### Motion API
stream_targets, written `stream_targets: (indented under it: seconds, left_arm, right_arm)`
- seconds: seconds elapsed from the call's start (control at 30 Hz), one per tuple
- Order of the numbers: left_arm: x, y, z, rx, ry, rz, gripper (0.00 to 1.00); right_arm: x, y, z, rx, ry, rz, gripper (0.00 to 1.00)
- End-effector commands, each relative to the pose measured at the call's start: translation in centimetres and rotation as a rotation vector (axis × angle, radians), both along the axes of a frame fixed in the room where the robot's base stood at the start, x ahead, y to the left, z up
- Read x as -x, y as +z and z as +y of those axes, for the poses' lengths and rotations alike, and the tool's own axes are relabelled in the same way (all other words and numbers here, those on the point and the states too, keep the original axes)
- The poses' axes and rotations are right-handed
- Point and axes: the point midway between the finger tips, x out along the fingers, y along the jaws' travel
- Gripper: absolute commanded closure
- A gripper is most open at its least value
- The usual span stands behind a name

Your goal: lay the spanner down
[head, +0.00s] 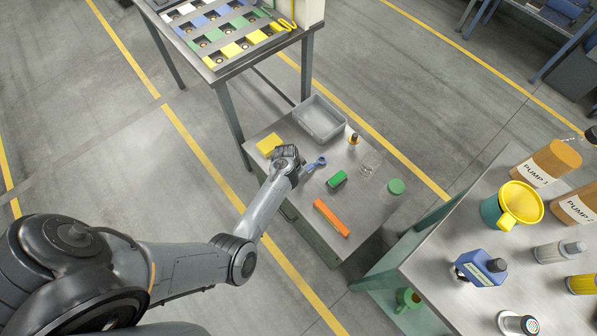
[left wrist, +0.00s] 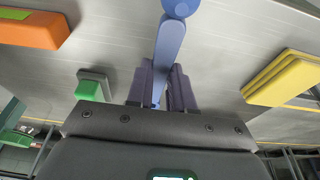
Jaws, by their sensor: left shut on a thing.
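The spanner (head: 316,163) is blue and shows beside my left gripper (head: 301,168), over the low metal table (head: 273,220). In the left wrist view the spanner (left wrist: 170,45) runs away from between the two fingers of my left gripper (left wrist: 161,88), its rounded end at the top edge. The gripper is shut on its shaft. I cannot tell whether the spanner touches the tabletop. My right gripper is not in view.
A bench (head: 431,262) with bottles and a yellow funnel (head: 520,203) stands at right.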

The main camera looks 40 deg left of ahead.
Motion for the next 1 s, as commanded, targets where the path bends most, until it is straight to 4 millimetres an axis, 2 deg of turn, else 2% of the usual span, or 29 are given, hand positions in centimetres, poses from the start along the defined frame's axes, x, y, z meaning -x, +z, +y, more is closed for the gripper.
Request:
stream_targets:
  seconds: [0.97, 1.0]
  left_arm:
    - [0.28, -0.87, 0.06, 0.01, 0.001, -0.064, 1.0]
    - [0.28, -0.86, 0.06, 0.01, 0.001, -0.064, 0.76]
  right_arm:
    - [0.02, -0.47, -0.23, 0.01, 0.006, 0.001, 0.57]
    - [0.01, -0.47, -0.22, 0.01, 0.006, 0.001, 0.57]
